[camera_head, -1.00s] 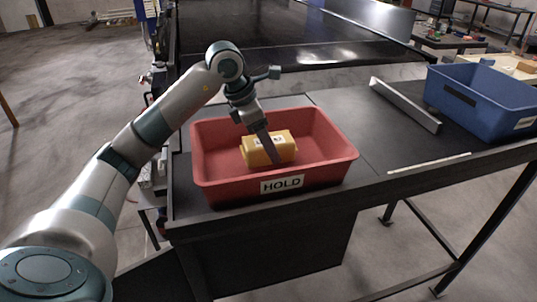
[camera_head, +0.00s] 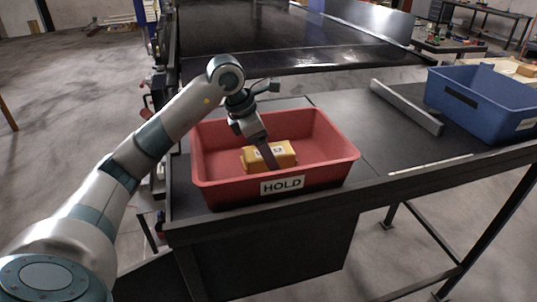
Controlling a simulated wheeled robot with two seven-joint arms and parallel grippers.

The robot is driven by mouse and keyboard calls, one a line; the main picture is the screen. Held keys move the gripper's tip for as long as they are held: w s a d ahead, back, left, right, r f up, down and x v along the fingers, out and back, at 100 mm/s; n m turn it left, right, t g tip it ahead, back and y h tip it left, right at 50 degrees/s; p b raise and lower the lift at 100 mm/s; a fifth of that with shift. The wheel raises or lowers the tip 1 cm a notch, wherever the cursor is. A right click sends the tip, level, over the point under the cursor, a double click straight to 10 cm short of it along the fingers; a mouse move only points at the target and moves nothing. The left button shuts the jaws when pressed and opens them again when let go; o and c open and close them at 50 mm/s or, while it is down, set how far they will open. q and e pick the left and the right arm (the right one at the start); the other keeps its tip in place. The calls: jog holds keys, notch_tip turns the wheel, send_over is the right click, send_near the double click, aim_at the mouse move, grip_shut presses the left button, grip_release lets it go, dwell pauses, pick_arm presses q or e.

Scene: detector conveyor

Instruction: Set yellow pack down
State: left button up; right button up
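The yellow pack (camera_head: 285,158) is inside the red bin (camera_head: 335,164) marked HOLD, low down and close to the bin floor. It has a white label on top, partly covered by my gripper. My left gripper (camera_head: 270,162) points down into the bin, with a finger across the near side of the pack. The far finger is hidden behind the pack, and the gripper appears shut on it. I cannot tell for sure whether the pack touches the floor. My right gripper is not in view.
A blue bin (camera_head: 482,100) stands at the right of the dark table (camera_head: 365,150). A grey metal bar (camera_head: 405,106) lies between the two bins. A black conveyor belt (camera_head: 290,45) runs behind. The red bin's walls surround the gripper.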

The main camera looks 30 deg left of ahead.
pick_arm(q)
jog(key=shift+r, duration=0.2)
jog(key=b+v, duration=0.2)
jog(key=v, duration=0.8)
jog(key=shift+a+r+b, duration=0.1)
jog(key=shift+a+b, duration=0.05)
jog(key=shift+b, duration=0.15)
jog(key=shift+v, duration=0.75)
